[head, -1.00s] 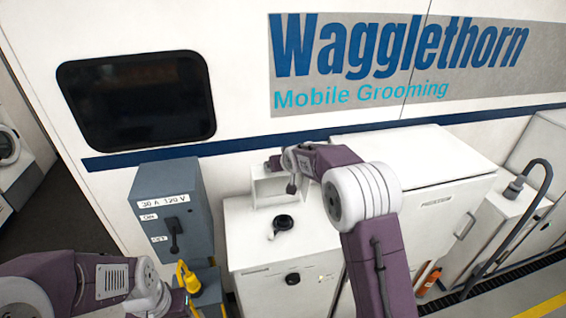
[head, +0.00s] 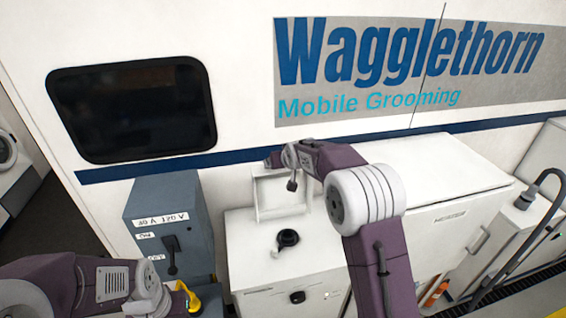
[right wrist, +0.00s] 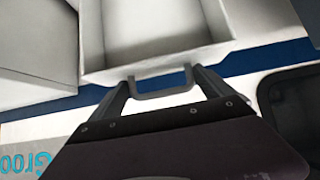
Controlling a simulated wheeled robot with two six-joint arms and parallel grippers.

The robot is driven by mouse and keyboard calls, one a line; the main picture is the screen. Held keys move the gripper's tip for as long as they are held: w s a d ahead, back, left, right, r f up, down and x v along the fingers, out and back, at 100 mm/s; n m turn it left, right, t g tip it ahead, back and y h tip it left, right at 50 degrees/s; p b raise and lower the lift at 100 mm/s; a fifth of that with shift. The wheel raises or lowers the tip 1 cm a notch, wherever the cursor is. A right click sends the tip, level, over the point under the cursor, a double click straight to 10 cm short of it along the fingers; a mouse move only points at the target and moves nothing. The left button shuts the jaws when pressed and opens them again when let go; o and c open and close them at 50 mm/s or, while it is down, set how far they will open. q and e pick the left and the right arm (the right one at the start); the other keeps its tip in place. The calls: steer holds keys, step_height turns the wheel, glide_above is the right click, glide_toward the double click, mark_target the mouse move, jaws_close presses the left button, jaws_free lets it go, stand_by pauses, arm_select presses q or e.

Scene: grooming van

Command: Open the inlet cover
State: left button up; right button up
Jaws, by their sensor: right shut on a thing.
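The inlet cover (head: 283,208) is a shallow white box-shaped lid. It stands raised at the back of a white cabinet top in the head view, its hollow side towards me. A dark round inlet fitting (head: 287,240) lies uncovered in front of it. My right gripper (head: 279,163) is at the cover's upper edge. In the right wrist view its fingers (right wrist: 162,85) are shut on the cover's grey handle (right wrist: 163,94), with the hollow cover (right wrist: 150,30) beyond. My left gripper (head: 168,302) is low at the left; its fingertips are unclear.
A grey power box (head: 165,225) with a black lever stands left of the white cabinet (head: 245,265). A yellow part (head: 190,297) shows beside my left gripper. A larger white cabinet (head: 440,175) stands to the right. The van wall (head: 235,120) is close behind the cover.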

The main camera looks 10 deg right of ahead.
steer(key=o, duration=1.8)
steer(key=shift+w+r, duration=0.15)
steer(key=shift+r, duration=0.25)
steer(key=shift+s+d+f, duration=0.1)
steer(key=shift+s+d, duration=0.05)
steer(key=shift+s, duration=0.15)
steer(key=shift+s+b, duration=0.15)
steer(key=shift+b, duration=0.15)
steer(key=b+v, duration=0.4)
steer(key=v, duration=0.5)
steer(key=s+d+f+g+b, duration=0.15)
steer(key=s+f+b, duration=0.3)
steer(key=f, duration=0.45)
steer(key=s+f+g+b, duration=0.25)
steer(key=s+f, duration=0.35)
steer(key=f, duration=0.3)
steer(key=s+f+g, duration=0.1)
steer(key=s+f, duration=0.4)
steer(key=s, duration=0.2)
steer(key=s+f+g+b, duration=0.1)
steer(key=s+f+g, duration=0.1)
steer(key=s+f, duration=0.3)
steer(key=s+f+g+b, duration=0.1)
steer(key=s+f, duration=0.4)
steer(key=s, duration=0.4)
steer(key=shift+d+f+m+g, duration=0.25)
steer(key=shift+d+m+g, duration=0.05)
steer(key=shift+g, duration=0.1)
